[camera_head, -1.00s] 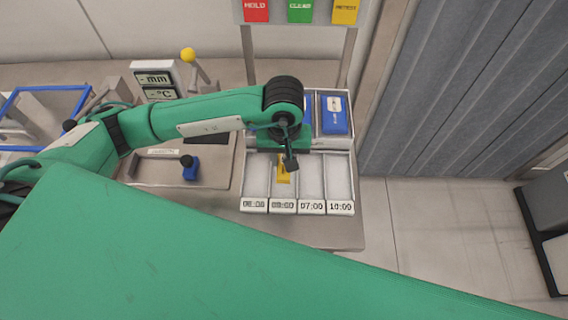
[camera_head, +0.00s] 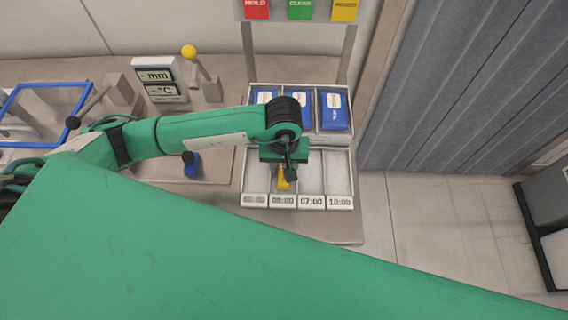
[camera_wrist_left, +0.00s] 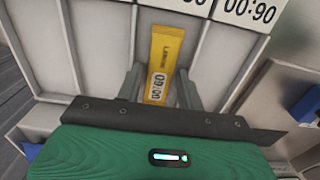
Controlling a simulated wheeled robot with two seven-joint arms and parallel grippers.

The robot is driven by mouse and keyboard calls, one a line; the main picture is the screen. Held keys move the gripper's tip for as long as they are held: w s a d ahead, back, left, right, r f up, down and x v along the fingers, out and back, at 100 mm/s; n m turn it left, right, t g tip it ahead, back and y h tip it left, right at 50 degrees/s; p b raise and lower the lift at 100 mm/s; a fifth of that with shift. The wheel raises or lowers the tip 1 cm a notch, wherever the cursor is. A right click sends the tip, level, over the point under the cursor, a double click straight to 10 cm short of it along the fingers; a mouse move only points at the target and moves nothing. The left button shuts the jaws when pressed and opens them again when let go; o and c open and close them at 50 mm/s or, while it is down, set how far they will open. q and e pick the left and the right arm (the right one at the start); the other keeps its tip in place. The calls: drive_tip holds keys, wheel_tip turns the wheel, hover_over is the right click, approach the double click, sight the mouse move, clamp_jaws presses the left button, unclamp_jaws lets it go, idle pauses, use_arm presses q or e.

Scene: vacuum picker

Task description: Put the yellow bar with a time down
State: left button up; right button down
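The yellow bar (camera_head: 283,180) lies in the second slot from the left of the labelled tray (camera_head: 269,201). In the wrist view the bar (camera_wrist_left: 164,50) lies slightly slanted in its slot, with a pale time label toward my gripper. My left gripper (camera_head: 290,176) is low over that slot and partly hides the bar. In the wrist view its fingers (camera_wrist_left: 161,88) stand on either side of the bar with small gaps, so it looks open. The slot's time label is blurred. My right gripper is not in view.
Blue packs (camera_head: 334,110) fill compartments behind the tray. The other front slots (camera_head: 339,173) look empty. A display block (camera_head: 162,80), a yellow-knobbed lever (camera_head: 189,52) and a blue frame (camera_head: 73,122) stand left. Coloured cards (camera_head: 299,9) hang above.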

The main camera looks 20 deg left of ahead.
sight(284, 168)
use_arm(q)
drive_tip(key=shift+r, duration=0.4)
wheel_tip(284, 168, up, 12)
drive_tip(key=b, duration=0.3)
drive_tip(key=shift+f, duration=0.25)
